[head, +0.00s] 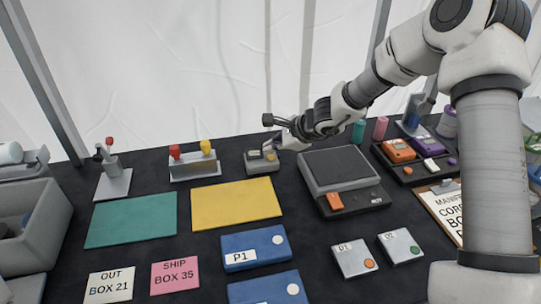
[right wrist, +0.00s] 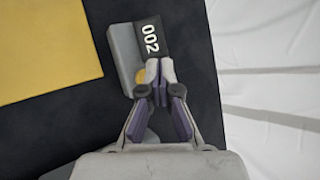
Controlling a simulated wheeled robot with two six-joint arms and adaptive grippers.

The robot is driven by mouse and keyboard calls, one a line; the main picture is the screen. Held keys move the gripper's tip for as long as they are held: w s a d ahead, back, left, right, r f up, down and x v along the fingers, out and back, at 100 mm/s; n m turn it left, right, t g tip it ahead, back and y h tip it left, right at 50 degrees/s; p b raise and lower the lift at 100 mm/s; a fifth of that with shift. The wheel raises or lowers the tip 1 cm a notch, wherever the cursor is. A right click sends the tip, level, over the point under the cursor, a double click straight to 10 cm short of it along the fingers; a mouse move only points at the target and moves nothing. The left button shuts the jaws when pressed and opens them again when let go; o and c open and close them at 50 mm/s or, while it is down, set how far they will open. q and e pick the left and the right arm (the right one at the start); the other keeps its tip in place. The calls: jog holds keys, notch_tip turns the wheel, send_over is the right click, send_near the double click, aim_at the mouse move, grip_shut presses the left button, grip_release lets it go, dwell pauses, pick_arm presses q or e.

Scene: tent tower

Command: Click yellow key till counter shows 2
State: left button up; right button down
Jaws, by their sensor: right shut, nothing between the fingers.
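The counter box (head: 262,163) is a small grey device near the back edge of the table. In the right wrist view the counter box (right wrist: 124,48) has a dark display (right wrist: 150,38) that reads 002. The yellow key (right wrist: 140,77) shows beside the display, partly hidden by my fingertips. My right gripper (head: 270,145) is at the counter box, and its shut, empty fingers (right wrist: 158,72) overlap the key's edge in the wrist view. I cannot tell whether they touch the key. My left gripper is not in view.
A yellow mat (head: 236,205) lies in front of the counter box. A rack with a red and a yellow knob (head: 194,165) stands to its left. A grey scale (head: 338,168) with an orange button stands to its right, under my right arm.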

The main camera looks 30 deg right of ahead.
aim_at(272, 157)
jog(key=shift+r+p, duration=1.95)
jog(key=shift+r, duration=0.55)
